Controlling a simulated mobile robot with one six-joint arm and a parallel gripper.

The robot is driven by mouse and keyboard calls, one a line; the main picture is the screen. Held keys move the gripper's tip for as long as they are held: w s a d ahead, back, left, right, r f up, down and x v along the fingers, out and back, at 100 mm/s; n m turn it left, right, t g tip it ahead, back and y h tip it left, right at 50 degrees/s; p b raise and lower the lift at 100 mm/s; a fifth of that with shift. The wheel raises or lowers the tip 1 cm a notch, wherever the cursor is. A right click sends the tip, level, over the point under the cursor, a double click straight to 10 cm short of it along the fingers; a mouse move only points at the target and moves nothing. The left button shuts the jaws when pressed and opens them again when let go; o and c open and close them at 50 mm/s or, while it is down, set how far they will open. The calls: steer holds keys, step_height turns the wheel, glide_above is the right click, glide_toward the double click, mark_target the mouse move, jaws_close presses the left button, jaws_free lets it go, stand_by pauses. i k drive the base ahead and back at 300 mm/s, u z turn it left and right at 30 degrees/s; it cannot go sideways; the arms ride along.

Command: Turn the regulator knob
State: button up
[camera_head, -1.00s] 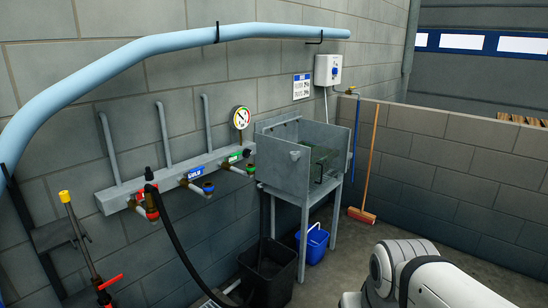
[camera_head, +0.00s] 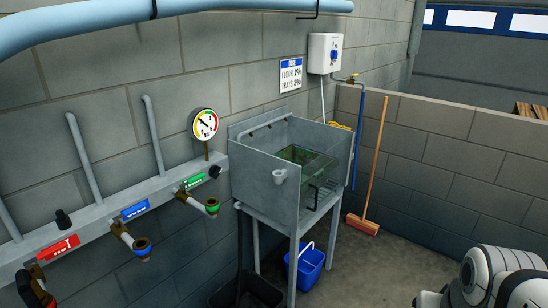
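A white wall box (camera_head: 325,50) with a round blue knob (camera_head: 335,56) hangs on the block wall above the sink. A round pressure gauge (camera_head: 205,124) stands above the grey manifold (camera_head: 165,190) at the left. Black knobs sit on the manifold, one (camera_head: 63,219) near the red label and one (camera_head: 214,171) near the green label. I cannot tell which of these is the regulator knob. Part of my white arm shows at the lower right corner, apart from all of them. My gripper is out of view.
A grey metal sink (camera_head: 265,175) on legs stands against the wall, with a blue bucket (camera_head: 306,268) and black bin (camera_head: 250,292) below. A broom (camera_head: 375,165) leans on the low block wall (camera_head: 450,160). A light blue pipe (camera_head: 100,25) crosses the top. Floor right of the sink is clear.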

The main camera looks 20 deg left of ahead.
mark_target(215, 170)
steer(key=u, duration=0.2)
steer(key=i, duration=1.4)
steer(key=u, duration=1.2)
steer(key=i, duration=0.4)
steer(key=k, duration=0.75)
steer(key=u, duration=0.2)
steer(key=i, duration=0.75)
steer(key=z, duration=0.05)
